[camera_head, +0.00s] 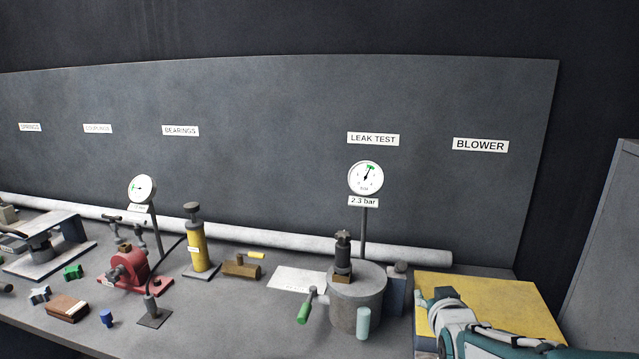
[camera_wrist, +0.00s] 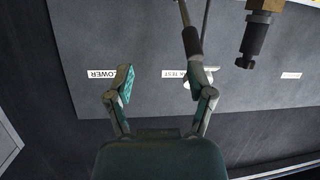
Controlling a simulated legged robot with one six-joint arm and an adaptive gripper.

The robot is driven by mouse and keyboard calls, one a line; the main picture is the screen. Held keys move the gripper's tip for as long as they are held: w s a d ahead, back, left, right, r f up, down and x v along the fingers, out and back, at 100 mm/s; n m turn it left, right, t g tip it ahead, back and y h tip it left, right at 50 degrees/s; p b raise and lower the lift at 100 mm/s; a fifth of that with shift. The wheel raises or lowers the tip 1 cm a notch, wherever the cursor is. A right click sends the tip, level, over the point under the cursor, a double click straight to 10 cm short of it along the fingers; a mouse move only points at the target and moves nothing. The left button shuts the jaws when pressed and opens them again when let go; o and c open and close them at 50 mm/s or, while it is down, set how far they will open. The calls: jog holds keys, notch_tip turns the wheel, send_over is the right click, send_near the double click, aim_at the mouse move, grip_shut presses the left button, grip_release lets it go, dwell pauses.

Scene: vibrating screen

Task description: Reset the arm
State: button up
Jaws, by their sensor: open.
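My arm (camera_head: 462,325), teal, grey and white, reaches in at the lower right of the head view, in front of the yellow panel. In the wrist view my gripper (camera_wrist: 165,92) has its two fingers spread wide apart. The space between them is empty, with only the dark board behind. In the head view I cannot make out the fingertips clearly.
The leak test pot (camera_head: 358,295) stands left of my arm, with a green-handled lever (camera_head: 304,312) and a gauge (camera_head: 366,178) reading near 2.3 bar. Further left are a yellow cylinder (camera_head: 199,245) and a red device (camera_head: 130,270). A grey cabinet (camera_head: 605,250) stands right.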

jog(key=s+a+g+y, duration=0.1)
jog(key=s+a+g, duration=0.3)
jog(key=s, duration=0.8)
jog(key=s+a+g+y, duration=0.1)
jog(key=s+a+g, duration=0.3)
jog(key=s, duration=0.8)
jog(key=shift+s+a+f, duration=0.3)
jog(key=shift+s+a, duration=0.05)
jog(key=shift+a, duration=0.15)
jog(key=shift+a, duration=0.25)
